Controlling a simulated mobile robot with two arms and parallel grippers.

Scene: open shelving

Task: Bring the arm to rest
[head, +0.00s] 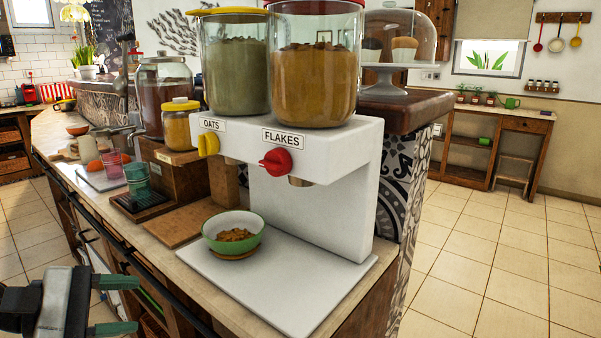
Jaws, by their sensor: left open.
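My left gripper (117,306) is at the lower left of the head view, in front of the counter's front edge. Its two green-tipped fingers are apart with nothing between them. It is well clear of the green bowl (233,245), which holds brown flakes and sits on the white base of the cereal dispenser (330,170). The dispenser has an oats container with a yellow knob (208,144) and a flakes container with a red knob (277,161). My right gripper is not in view.
Glass jars (163,95), colored cups (137,178) and a cutting board stand on the counter to the left. A domed cake stand (393,45) is behind the dispenser. The tiled floor (480,270) at the right is clear, with a wooden shelf unit (495,135) by the wall.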

